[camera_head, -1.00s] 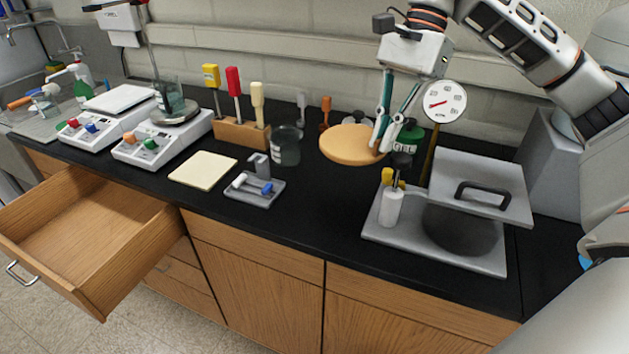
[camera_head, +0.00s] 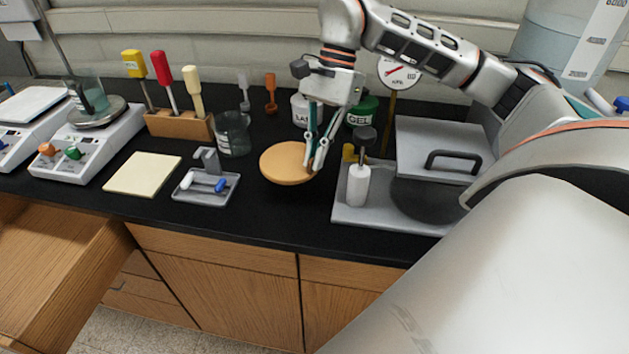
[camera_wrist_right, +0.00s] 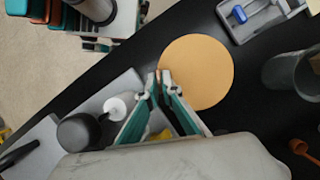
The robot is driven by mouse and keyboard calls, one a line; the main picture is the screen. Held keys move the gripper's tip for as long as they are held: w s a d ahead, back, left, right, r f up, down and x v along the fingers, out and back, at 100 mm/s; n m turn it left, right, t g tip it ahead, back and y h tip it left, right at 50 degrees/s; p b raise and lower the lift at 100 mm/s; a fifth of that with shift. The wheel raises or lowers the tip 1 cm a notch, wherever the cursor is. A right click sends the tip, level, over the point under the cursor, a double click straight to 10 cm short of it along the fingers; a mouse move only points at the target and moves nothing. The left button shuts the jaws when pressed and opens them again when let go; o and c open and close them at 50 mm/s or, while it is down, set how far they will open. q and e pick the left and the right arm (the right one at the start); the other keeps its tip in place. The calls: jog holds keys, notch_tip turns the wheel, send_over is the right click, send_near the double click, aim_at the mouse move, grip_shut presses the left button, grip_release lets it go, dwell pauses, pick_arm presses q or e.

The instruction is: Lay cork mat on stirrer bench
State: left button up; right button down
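The cork mat (camera_head: 284,163) is a round tan disc, held above the black bench (camera_head: 262,215) in the head view. My right gripper (camera_head: 313,169) is shut on its right edge from above. In the right wrist view the mat (camera_wrist_right: 203,72) lies at the tips of the right gripper (camera_wrist_right: 158,78), with one finger on each side of its rim. Two stirrers stand at the left of the head view; the nearer one (camera_head: 62,158) carries a beaker on its plate. My left gripper is not in view.
A cream pad (camera_head: 143,173), a grey tray with small bars (camera_head: 190,192), a glass beaker (camera_head: 234,137) and a tool block (camera_head: 180,126) stand left of the mat. A sink with a white bottle (camera_head: 358,186) is to the right. An open drawer (camera_head: 60,262) juts out at lower left.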

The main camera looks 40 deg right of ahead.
jog(key=shift+f, duration=3.45)
jog(key=c, duration=2.2)
grip_release()
jog(key=shift+f, duration=0.1)
jog(key=shift+c, duration=0.2)
jog(key=v, duration=1.2)
jog(key=shift+p, duration=0.3)
jog(key=shift+a, duration=0.1)
